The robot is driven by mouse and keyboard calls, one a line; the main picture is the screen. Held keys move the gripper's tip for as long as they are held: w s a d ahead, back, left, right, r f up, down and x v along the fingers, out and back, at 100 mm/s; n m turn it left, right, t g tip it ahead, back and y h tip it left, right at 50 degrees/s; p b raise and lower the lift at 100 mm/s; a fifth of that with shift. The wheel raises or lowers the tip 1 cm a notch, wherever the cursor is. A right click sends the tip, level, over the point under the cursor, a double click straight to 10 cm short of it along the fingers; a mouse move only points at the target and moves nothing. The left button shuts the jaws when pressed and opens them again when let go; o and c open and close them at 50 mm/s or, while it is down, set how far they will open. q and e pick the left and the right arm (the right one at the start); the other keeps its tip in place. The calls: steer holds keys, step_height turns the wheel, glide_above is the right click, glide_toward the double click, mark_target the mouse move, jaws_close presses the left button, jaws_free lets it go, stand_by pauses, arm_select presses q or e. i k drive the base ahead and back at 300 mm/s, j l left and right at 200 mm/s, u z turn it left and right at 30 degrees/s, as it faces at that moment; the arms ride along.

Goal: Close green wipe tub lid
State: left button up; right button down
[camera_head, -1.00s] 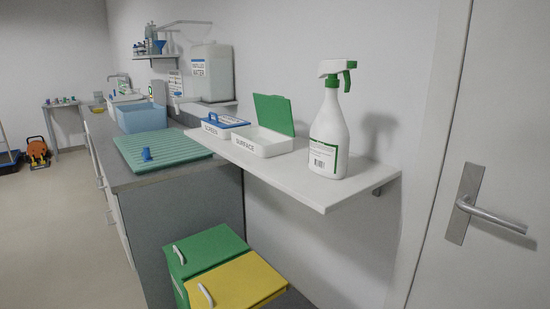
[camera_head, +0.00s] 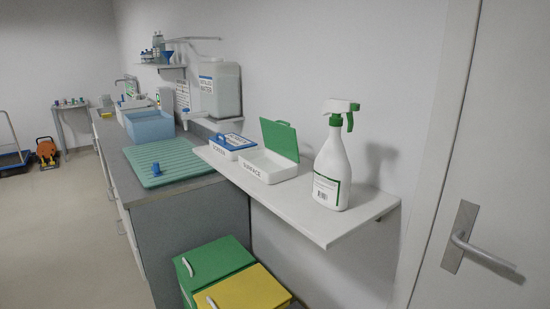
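The wipe tub (camera_head: 268,168) is a white open box labelled SURFACE, standing on the white wall shelf. Its green lid (camera_head: 280,139) stands up, tilted back at the tub's rear edge. The inside of the tub looks pale and its contents cannot be made out. Neither of my grippers is in view.
A white spray bottle (camera_head: 333,163) with a green collar stands right of the tub on the shelf (camera_head: 320,222). A tub with a blue lid (camera_head: 233,141) stands just left. Green and yellow bins (camera_head: 242,289) sit below. A door handle (camera_head: 482,254) is at the right.

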mark_target(280, 139)
steer(key=i+l, duration=0.4)
steer(key=i+l+u, duration=0.55)
steer(key=l+u, duration=0.25)
